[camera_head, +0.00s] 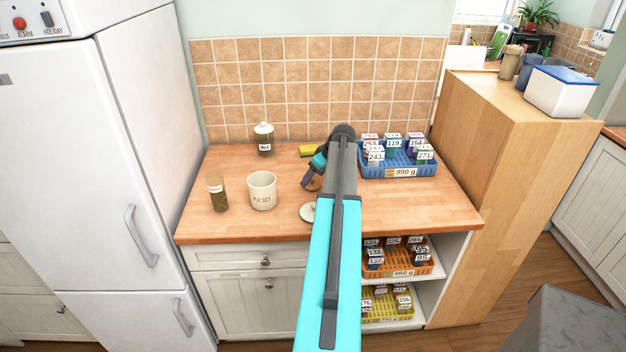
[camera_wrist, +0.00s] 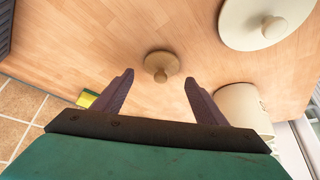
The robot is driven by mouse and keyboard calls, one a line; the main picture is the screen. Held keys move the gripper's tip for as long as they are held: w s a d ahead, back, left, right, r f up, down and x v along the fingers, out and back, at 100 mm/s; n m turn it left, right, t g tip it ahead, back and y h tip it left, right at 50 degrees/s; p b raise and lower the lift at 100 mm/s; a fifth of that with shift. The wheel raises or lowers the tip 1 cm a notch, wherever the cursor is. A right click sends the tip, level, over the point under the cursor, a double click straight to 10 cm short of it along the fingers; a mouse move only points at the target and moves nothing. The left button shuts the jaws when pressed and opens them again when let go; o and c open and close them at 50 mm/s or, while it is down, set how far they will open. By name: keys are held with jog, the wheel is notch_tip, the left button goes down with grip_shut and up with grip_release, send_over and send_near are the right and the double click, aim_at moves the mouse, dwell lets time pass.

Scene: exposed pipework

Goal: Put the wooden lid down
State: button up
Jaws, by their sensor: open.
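The wooden lid (camera_wrist: 161,66) is a small round disc with a knob on top. It appears to lie flat on the wooden counter (camera_wrist: 95,35). In the head view only part of the lid (camera_head: 314,184) shows beside my arm and fingers. My gripper (camera_wrist: 159,77) points down at the counter with its two purple fingers spread wide. The lid shows between and just beyond the fingertips, with a visible gap on each side. Nothing is held. In the head view my gripper (camera_head: 307,180) is partly hidden by my arm.
A cream lid (camera_head: 308,212) lies nearby, and the PULSES pot (camera_head: 262,191) stands open to its left. A glass jar (camera_head: 218,194), a lidded jar (camera_head: 264,139) and a yellow sponge (camera_head: 308,150) are on the counter. A blue crate (camera_head: 400,172) stands right.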

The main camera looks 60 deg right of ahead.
jog(key=b+v, duration=0.2)
jog(key=v, duration=0.8)
jog(key=shift+b, duration=0.3)
dwell(0.4)
